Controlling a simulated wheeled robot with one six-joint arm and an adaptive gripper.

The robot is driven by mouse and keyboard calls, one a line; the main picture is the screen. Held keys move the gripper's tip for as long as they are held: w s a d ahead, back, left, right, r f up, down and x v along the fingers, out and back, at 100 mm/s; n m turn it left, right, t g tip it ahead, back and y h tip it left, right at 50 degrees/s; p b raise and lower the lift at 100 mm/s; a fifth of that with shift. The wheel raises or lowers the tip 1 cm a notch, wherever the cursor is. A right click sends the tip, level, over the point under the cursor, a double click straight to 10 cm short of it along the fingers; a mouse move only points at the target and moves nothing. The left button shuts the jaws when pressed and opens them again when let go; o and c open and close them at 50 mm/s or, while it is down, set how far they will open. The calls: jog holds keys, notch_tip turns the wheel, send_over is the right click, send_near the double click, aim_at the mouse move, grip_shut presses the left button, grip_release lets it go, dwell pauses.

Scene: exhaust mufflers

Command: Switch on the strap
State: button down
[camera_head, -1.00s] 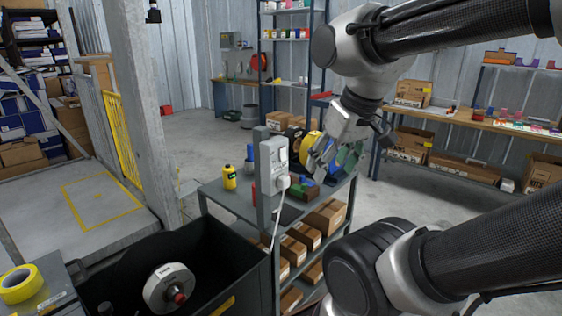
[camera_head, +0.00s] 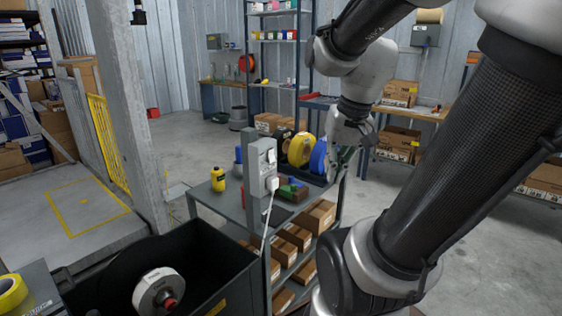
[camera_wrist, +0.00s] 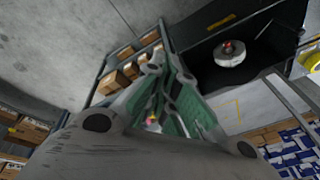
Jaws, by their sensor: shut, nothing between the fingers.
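The strap (camera_head: 262,160) is a grey box mounted on an upright grey post by the cart's near side. A pale rocker switch (camera_head: 270,150) sits at its upper right. A white plug (camera_head: 271,185) with a white cable is in its lower part. Whether the switch is on or off is too small to tell. My gripper (camera_head: 334,168) is to the right of the strap, apart from it, above the cart's right end. In the wrist view my gripper (camera_wrist: 163,70) shows its green-padded fingers shut and empty. I cannot make out the strap in the wrist view.
The grey cart (camera_head: 232,206) holds a yellow bottle (camera_head: 219,180), yellow and blue spools (camera_head: 300,149) and boxes on lower shelves. Open floor lies right of the cart.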

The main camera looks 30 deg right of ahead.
aim_at(272, 156)
jog(key=w+d+m+t+y, duration=0.1)
jog(key=w+m, duration=0.5)
jog(key=m, duration=0.7)
jog(key=w+d+m+t+y, duration=0.1)
jog(key=w+d+m+t, duration=0.2)
jog(key=w+m, duration=0.4)
jog(key=r+m, duration=0.1)
jog(key=m, duration=0.5)
jog(key=shift+w+t, duration=0.2)
jog(key=shift+t, duration=0.1)
jog(key=w+r+x, duration=0.1)
jog(key=w+x, duration=0.1)
jog(key=x, duration=1.1)
jog(key=shift+a+r, duration=0.4)
